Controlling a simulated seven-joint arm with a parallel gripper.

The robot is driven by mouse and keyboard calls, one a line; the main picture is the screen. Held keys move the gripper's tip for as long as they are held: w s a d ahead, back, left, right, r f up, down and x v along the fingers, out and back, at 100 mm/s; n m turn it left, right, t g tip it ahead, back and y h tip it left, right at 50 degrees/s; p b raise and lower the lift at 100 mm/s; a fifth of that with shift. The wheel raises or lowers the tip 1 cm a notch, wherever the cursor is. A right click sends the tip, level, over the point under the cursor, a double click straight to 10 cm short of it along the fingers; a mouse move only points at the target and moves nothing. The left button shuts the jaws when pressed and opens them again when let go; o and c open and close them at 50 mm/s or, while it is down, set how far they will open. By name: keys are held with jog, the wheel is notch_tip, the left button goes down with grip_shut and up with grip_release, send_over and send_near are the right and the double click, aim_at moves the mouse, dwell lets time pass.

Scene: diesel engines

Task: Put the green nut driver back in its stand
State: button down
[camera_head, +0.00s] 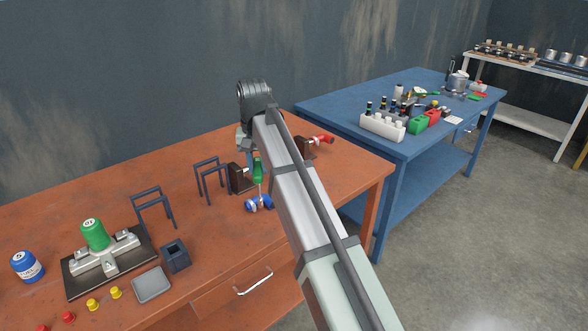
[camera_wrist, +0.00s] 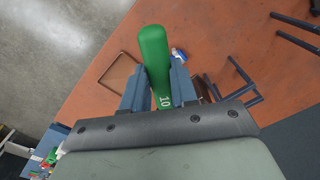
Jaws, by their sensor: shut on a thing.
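My gripper (camera_wrist: 157,88) is shut on the green nut driver (camera_wrist: 153,50), with one finger on each side of its handle, which is marked 10. In the head view the driver (camera_head: 258,168) stands about upright, handle up, with its thin shaft pointing down above the orange table. The shaft's lower end shows close to a blue and white object (camera_head: 259,203); whether they touch I cannot tell. A dark square holder with an open top (camera_head: 176,257) stands empty at the table's front. I cannot tell for sure that it is the driver's stand.
Two dark frames (camera_head: 153,206) (camera_head: 211,178) stand to the left of the driver. Dark blocks (camera_head: 240,180) and a red-handled item (camera_head: 322,139) are close to my arm. A grey tray (camera_head: 151,284) and an engine-like fixture (camera_head: 104,256) are at front left.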

jog(key=s+a+r+n, duration=0.1)
jog(key=a+r+n, duration=0.15)
jog(key=a, duration=0.85)
jog(key=s+a+r+n, duration=0.2)
jog(key=a+r, duration=0.1)
jog(key=a, duration=0.8)
jog(key=s+a+r+n, duration=0.1)
jog(key=a+r+n, duration=0.15)
jog(key=a, duration=0.85)
notch_tip(320, 180, down, 14)
jog(key=shift+a+r, duration=0.15)
jog(key=shift+a, duration=0.05)
jog(key=shift+f, duration=0.7)
dwell(0.4)
jog(key=c, duration=0.8)
grip_release()
jog(key=shift+o, duration=0.4)
jog(key=shift+o, duration=1.4)
